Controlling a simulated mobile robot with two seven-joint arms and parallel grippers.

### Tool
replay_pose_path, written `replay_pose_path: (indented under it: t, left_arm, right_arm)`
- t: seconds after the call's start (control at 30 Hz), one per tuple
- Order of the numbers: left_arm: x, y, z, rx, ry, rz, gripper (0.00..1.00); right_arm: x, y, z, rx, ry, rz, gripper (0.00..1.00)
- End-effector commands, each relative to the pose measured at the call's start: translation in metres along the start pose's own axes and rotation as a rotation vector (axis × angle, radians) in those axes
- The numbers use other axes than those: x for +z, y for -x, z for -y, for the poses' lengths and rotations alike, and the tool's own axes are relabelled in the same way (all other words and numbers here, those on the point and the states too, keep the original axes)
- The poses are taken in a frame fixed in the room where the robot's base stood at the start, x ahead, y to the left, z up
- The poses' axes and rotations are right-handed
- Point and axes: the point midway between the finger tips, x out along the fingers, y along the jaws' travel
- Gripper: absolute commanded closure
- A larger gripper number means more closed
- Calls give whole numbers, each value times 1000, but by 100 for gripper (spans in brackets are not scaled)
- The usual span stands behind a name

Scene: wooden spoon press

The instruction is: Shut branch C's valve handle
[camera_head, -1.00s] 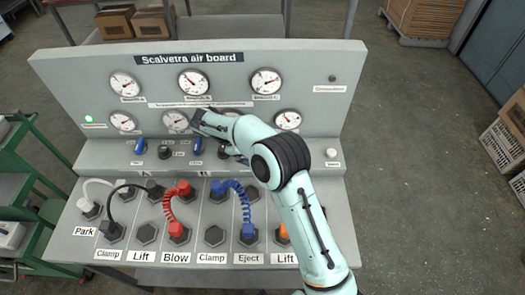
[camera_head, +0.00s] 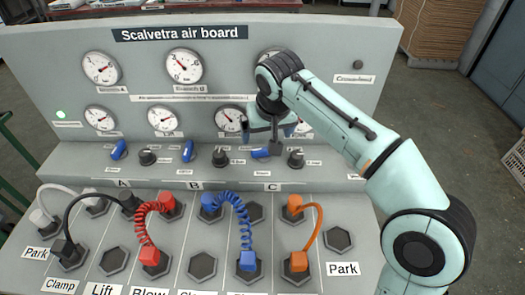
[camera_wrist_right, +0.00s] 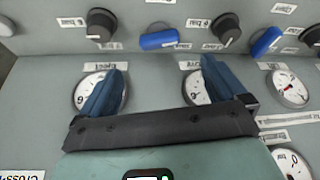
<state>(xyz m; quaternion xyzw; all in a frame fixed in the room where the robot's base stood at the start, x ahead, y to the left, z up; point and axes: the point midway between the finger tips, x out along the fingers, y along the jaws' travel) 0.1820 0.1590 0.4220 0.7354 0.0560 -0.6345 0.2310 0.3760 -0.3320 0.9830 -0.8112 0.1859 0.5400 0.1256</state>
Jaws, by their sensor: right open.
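Branch C's valve handle (camera_head: 261,153) is a small blue lever on the ledge above the letter C. It lies nearly level across the panel, while the blue handles of branch A (camera_head: 118,150) and branch B (camera_head: 187,151) stand steeper. My right gripper (camera_head: 268,131) is in front of the gauges, just above and behind C's handle in the head view. In the right wrist view its two blue fingers (camera_wrist_right: 163,66) are spread and empty. C's handle (camera_wrist_right: 158,39) shows beyond the fingertips, between them and apart from them. My left gripper is not in view.
Black knobs stand on either side of C's handle, one left (camera_head: 220,156) and one right (camera_head: 296,157). Gauges (camera_head: 231,119) line the upright panel behind. Below, red, blue and orange hoses (camera_head: 312,228) rise from the sockets. Floor is open right of the board.

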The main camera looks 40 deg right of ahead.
Motion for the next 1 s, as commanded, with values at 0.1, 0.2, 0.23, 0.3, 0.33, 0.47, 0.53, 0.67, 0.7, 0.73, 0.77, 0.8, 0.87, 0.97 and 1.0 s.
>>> replay_pose_path:
  t: [0.1,0.2,0.23,0.3,0.33,0.47,0.53,0.67,0.7,0.73,0.77,0.8,0.87,0.97,1.0]
  left_arm:
    - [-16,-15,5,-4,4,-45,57]
    - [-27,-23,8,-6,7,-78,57]
    - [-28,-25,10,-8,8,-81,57]
    - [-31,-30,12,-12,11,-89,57]
    - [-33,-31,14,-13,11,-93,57]
    - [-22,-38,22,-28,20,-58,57]
    - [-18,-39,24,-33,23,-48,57]
    - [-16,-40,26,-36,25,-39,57]
    - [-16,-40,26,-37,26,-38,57]
    - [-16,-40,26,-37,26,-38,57]
    - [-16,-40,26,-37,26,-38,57]
    - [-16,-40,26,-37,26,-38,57]
    - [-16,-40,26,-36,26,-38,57]
    - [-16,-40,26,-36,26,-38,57]
    - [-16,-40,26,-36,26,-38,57]
  right_arm:
    - [2,-33,0,3,1,6,2]
    - [2,-54,-1,4,2,6,2]
    - [2,-59,-1,4,2,6,2]
    - [2,-71,0,4,2,6,2]
    - [2,-76,0,3,2,5,2]
    - [1,-90,-1,3,2,4,2]
    - [1,-94,-1,3,2,3,2]
    - [1,-98,-1,2,2,2,2]
    - [1,-98,-1,2,2,2,2]
    - [0,-98,-1,2,2,2,2]
    - [0,-98,-1,2,2,2,2]
    - [0,-98,-1,2,2,2,2]
    - [0,-97,-1,2,2,2,2]
    - [1,-97,-1,2,2,2,25]
    - [1,-97,-1,2,2,2,38]
